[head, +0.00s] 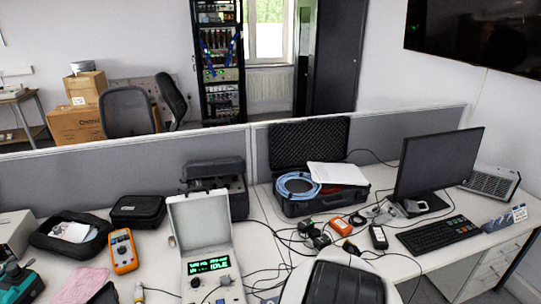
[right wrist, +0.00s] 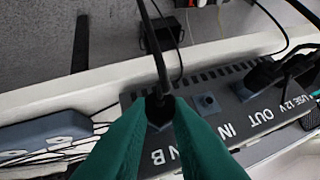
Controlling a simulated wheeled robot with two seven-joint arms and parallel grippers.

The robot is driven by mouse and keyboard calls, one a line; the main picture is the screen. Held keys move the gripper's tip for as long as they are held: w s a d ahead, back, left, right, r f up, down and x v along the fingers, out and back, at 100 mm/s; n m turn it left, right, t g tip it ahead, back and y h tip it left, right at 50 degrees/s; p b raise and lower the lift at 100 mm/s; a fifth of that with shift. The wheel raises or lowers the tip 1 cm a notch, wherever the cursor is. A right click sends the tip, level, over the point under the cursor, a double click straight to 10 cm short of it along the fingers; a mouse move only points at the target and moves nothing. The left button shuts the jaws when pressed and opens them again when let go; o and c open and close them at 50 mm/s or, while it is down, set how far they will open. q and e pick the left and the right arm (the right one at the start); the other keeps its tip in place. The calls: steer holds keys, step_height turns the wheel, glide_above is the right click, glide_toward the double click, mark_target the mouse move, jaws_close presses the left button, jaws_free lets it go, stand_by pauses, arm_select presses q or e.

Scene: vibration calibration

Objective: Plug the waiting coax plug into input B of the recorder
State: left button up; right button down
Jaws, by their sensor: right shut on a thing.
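In the right wrist view, the grey recorder (right wrist: 236,110) lies with its port panel towards me, labels upside down. One bare socket (right wrist: 207,103) shows near an "IN" label. The "B" label (right wrist: 158,157) shows beside my left-hand finger. My right gripper (right wrist: 160,112) is shut on the black coax plug (right wrist: 158,97), whose cable runs upward. The plug stands over the panel by the B input position. The fingers hide its lower end and the B socket, so I cannot tell whether it is seated. The head view does not clearly show the recorder, the right fingertips or the left gripper.
Black cables plug into the recorder's far right end (right wrist: 270,73). In the head view, a lidded instrument (head: 205,265) with a green display stands left of my arm. An orange multimeter (head: 122,250), an open black case (head: 320,204), a monitor (head: 440,170) and loose cables crowd the desk.

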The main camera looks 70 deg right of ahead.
steer(key=shift+s+f+m+t+y+b, duration=0.2)
steer(key=shift+m+t+y+b, duration=0.45)
steer(key=shift+b, duration=0.85)
stand_by(0.3)
steer(key=c, duration=1.3)
jaws_free()
steer(key=shift+d, duration=0.1)
steer(key=shift+o, duration=0.2)
steer(key=shift+r, duration=0.2)
steer(key=p+v, duration=0.3)
steer(key=v, duration=0.1)
steer(key=shift+s+a+r+p, duration=0.15)
steer(key=shift+s+a+p, duration=0.1)
steer(key=shift+s+p, duration=0.1)
steer(key=b+v, duration=0.1)
steer(key=v, duration=1.1)
steer(key=shift+b, duration=0.4)
